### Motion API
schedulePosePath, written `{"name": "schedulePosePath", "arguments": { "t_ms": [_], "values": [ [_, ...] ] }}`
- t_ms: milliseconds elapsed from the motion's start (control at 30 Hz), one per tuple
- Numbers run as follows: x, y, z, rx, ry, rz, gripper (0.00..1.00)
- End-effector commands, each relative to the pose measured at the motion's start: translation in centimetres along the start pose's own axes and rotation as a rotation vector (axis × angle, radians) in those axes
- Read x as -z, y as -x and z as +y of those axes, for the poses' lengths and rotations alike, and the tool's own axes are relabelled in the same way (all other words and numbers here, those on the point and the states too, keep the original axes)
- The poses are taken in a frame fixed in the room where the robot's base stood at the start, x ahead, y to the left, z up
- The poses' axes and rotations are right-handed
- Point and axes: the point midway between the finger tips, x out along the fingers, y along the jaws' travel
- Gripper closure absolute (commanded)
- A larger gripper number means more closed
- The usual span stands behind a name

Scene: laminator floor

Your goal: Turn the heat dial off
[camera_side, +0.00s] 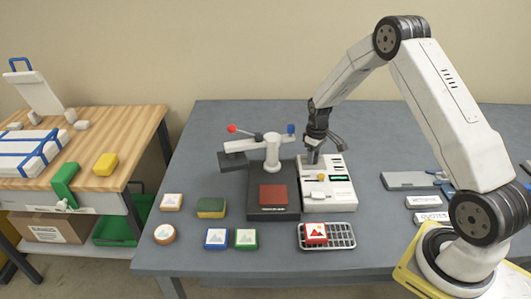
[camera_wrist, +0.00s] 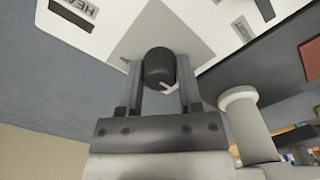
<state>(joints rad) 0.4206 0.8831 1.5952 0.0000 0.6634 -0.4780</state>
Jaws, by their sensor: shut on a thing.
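The heat dial (camera_wrist: 158,66) is a black round knob with a white pointer mark, on a grey plate of the white control box (camera_side: 343,203). The pointer is toward the lower right in the wrist view. In the side view my gripper (camera_side: 314,157) reaches down to the back left of the box and hides the dial.
A press with a dark red pad (camera_side: 273,194) and a lever arm (camera_side: 245,145) stands close left of the box. A wire rack (camera_side: 343,240) with a red picture block lies in front. Several picture blocks lie at front left. Grey table is clear behind.

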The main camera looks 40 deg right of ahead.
Motion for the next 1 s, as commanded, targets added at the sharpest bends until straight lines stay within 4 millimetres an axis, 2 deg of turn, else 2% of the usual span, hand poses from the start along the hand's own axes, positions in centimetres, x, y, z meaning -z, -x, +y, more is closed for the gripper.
{"name": "schedulePosePath", "arguments": {
  "t_ms": [200, 433, 1000],
  "values": [
    [0.00, 0.05, 0.00, 0.000, 0.179, 0.000, 1.00],
    [0.00, 0.04, 0.00, 0.000, 0.301, 0.000, 1.00],
    [0.01, 0.04, 0.01, 0.000, 0.354, 0.000, 1.00]
  ]
}}
